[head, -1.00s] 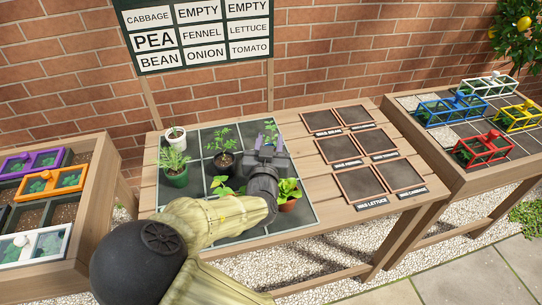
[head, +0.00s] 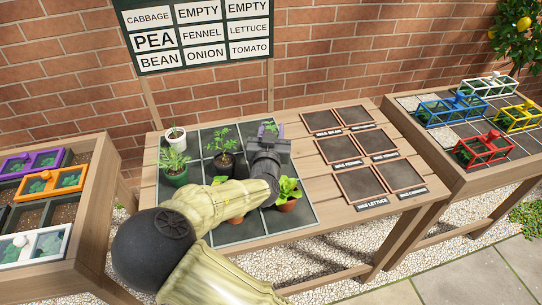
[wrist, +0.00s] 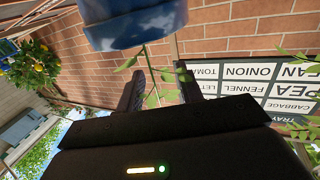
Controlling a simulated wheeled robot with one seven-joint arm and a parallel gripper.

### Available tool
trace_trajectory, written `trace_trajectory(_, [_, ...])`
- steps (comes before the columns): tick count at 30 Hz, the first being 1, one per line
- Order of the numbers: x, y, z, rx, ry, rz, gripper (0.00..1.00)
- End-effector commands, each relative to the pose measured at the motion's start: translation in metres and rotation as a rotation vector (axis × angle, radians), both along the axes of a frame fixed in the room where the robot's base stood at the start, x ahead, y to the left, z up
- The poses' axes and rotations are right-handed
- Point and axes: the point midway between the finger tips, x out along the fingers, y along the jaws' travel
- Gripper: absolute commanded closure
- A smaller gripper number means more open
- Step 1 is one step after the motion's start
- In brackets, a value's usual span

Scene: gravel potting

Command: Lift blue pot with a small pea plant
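The blue pot (wrist: 135,22) is close in front of the wrist camera, at the top of the wrist view. A thin green stem with a few small leaves (wrist: 152,98) shows below it in that picture, between my fingers. My gripper (wrist: 158,72) is open, with one dark finger on each side of the stem and the tips near the pot's rim. I cannot tell whether they touch it. In the head view my gripper (head: 268,140) is over the tray's far right cell. Small leaves (head: 271,128) show just behind it; the gripper hides most of that pot.
The dark tray (head: 290,228) also holds a white pot (head: 175,133), a green pot (head: 177,179), a black pot (head: 224,160) and a terracotta pot (head: 287,204) near my arm. Labelled square mats (head: 366,184) lie right. A sign (head: 197,33) stands behind.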

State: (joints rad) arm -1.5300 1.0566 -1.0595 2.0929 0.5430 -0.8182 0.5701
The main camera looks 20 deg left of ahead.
Motion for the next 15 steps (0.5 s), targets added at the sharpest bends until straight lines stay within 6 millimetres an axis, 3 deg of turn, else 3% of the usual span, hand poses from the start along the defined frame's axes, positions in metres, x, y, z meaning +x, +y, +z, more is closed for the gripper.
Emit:
trace_trajectory(7, [-0.0002, 0.0000, 0.0000, 0.000, 0.000, 0.000, 0.65])
trace_trajectory(12, [-0.0012, 0.0012, 0.0000, 0.000, 0.000, 0.003, 0.99])
trace_trajectory(15, [-0.0007, 0.0006, -0.0001, 0.000, 0.000, 0.001, 1.00])
